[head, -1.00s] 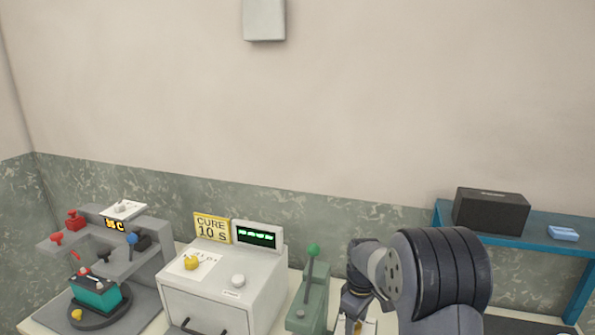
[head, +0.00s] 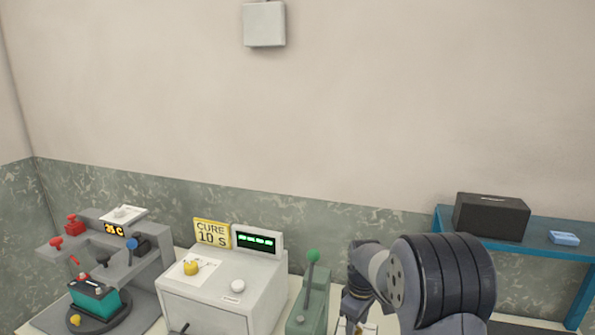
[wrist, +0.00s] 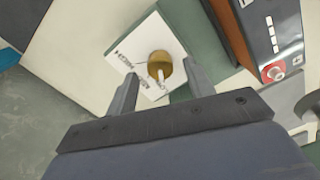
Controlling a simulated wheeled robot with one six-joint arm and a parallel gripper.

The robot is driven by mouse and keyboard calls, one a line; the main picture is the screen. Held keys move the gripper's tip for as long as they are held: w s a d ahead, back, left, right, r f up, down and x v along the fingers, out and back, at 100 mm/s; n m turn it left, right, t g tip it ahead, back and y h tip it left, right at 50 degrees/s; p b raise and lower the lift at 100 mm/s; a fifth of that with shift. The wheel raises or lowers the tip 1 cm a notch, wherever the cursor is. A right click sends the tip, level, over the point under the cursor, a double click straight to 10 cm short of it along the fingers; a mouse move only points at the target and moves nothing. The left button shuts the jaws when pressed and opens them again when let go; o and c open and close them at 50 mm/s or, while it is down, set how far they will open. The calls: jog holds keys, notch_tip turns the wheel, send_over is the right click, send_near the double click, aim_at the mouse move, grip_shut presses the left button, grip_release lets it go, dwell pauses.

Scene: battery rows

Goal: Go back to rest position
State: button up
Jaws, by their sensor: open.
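My gripper (wrist: 162,80) is open in the wrist view, one finger on each side of the picture's middle. A brass-coloured round knob (wrist: 160,64) with a pale pointer shows between the fingertips, on a white label. I cannot tell how far the fingertips are from it, and I see no grip on it. In the head view my dark arm fills the lower right, and the fingers are hidden or cut off by the lower edge.
A grey fixture with a teal battery (head: 95,299) stands at left. Beside it are a white curing box (head: 222,290) and a green-knobbed lever (head: 312,256). A blue shelf (head: 533,240) bears a black box (head: 490,216). The wall above is clear apart from a small box (head: 264,24).

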jog(key=shift+f, duration=0.8)
jog(key=shift+r+m, duration=0.1)
jog(key=shift+m, duration=0.3)
jog(key=m+p, duration=0.1)
jog(key=m, duration=0.2)
jog(key=m+p, duration=0.1)
jog(key=m, duration=0.4)
jog(key=m+p, duration=0.2)
jog(key=m, duration=0.2)
jog(key=shift+r+m+p, duration=0.1)
jog(key=shift+m+p, duration=0.3)
jog(key=m+p, duration=0.2)
jog(key=m, duration=0.2)
jog(key=shift+m+p, duration=0.3)
jog(key=shift+p, duration=0.1)
jog(key=shift+w+r+b, duration=0.1)
jog(key=shift+r+b, duration=0.2)
jog(key=shift+r, duration=0.7)
